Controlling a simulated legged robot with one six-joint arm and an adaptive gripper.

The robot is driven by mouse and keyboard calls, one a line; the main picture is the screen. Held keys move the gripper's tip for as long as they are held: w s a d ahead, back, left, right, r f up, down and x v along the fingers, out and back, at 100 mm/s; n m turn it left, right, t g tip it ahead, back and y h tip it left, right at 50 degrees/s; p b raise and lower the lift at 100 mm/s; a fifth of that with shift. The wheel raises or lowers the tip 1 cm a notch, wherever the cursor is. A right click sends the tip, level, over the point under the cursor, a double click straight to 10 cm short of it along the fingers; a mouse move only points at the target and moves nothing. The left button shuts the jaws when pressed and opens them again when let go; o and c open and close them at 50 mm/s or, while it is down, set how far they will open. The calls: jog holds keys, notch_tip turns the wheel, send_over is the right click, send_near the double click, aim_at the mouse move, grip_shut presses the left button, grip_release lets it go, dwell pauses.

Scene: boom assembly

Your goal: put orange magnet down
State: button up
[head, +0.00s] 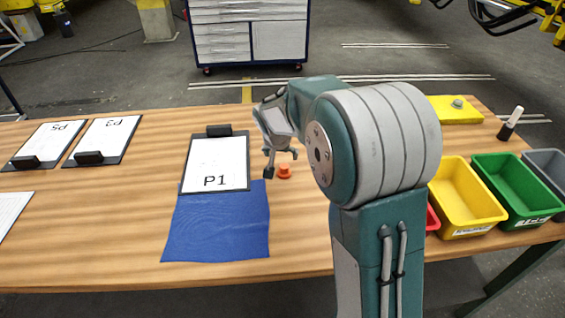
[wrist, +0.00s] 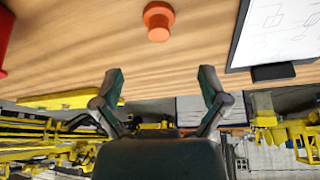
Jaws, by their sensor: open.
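The orange magnet (head: 284,171) is a small round piece with a wider base. It stands on the wooden table (head: 310,240), just right of the P1 clipboard. It also shows near the top middle of the wrist view (wrist: 158,21). My gripper (head: 281,163) is open and empty, above and close to the magnet in the head view. In the wrist view my gripper's two fingers (wrist: 161,78) are spread wide, with bare table between them and the magnet. The magnet is apart from both fingers there.
The P1 clipboard (head: 215,165) and a blue cloth (head: 216,225) lie left of the magnet. Two more clipboards lie further left. Yellow (head: 464,203) and green (head: 514,190) bins stand at the right. A yellow block (head: 455,112) and a marker (head: 510,124) are behind them.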

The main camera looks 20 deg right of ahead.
jog(key=s+r+n, duration=0.1)
jog(key=s+r, duration=0.7)
jog(key=s, duration=0.1)
jog(key=s+a+r+n+y, duration=0.1)
jog(key=s+n, duration=0.1)
jog(key=s, duration=0.9)
jog(key=s+a+r+n+t+y, duration=0.1)
jog(key=s+a+r+n, duration=0.1)
jog(key=s, duration=0.9)
jog(key=shift+s+a+r, duration=0.15)
jog(key=shift+s, duration=0.2)
